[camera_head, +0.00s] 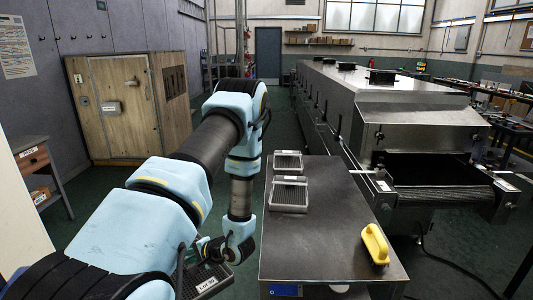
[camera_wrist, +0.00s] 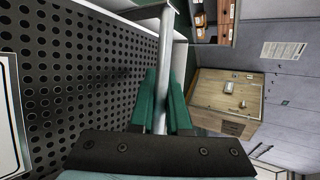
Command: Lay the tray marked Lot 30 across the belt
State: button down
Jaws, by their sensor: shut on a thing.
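The tray marked Lot 30 (camera_head: 207,284) hangs low beside the steel table's left side in the head view, its label facing the camera. In the wrist view its dark perforated face (camera_wrist: 70,75) fills the left side, with part of a white label at the edge. My gripper (camera_head: 216,250) is shut on the tray; in the wrist view its green fingers (camera_wrist: 160,105) close on a metal bar at the tray's edge. The belt (camera_head: 443,194) runs out of the steel dryer's dark mouth at the right, apart from the tray. No tray shows on its visible end.
Two other trays (camera_head: 288,163) (camera_head: 289,195) lie on the steel table (camera_head: 310,245), with a yellow-handled tool (camera_head: 375,244) at its right. This table stands between my gripper and the belt. A wooden cabinet (camera_head: 130,105) and a side table (camera_head: 32,148) stand left.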

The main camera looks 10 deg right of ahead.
aim_at(431, 175)
jog(key=k+l+z, duration=0.25)
jog(key=z, duration=0.15)
jog(key=k+l+z, duration=0.2)
jog(key=l+z, duration=0.25)
